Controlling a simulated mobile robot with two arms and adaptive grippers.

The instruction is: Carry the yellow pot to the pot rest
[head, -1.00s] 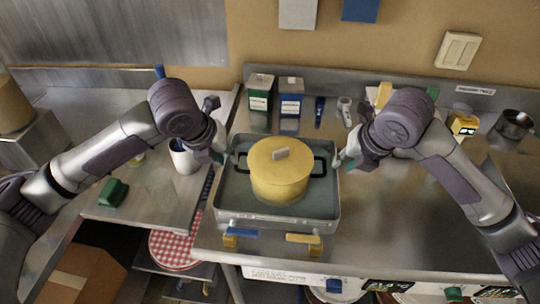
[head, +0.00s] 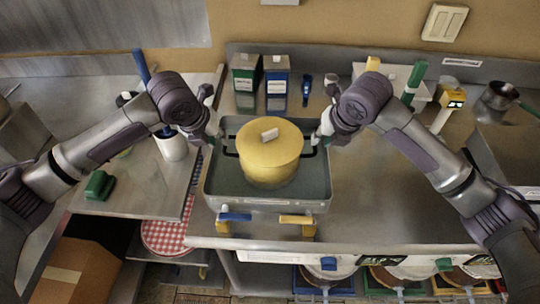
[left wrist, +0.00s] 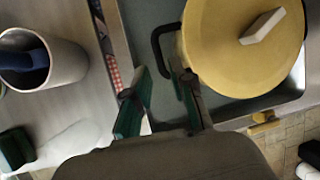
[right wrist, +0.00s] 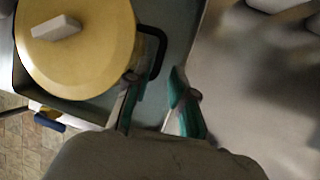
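The yellow pot (head: 268,168) stands upright, lid on, in a grey metal basin (head: 213,190) on the counter. It has a dark loop handle on each side. My left gripper (head: 212,138) is at its left handle; in the left wrist view the fingers (left wrist: 160,85) are spread, with the handle (left wrist: 157,42) just ahead. My right gripper (head: 324,138) is at the right handle; in the right wrist view the fingers (right wrist: 153,85) are spread near the handle (right wrist: 160,48). Whether either handle lies between the fingers is unclear. I cannot pick out the pot rest with certainty.
A green carton (head: 245,75), a blue carton (head: 277,78) and a blue tool (head: 306,88) stand behind the basin. A white cup (head: 172,146) and a green block (head: 98,185) are on the left table. The counter right of the basin has free room.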

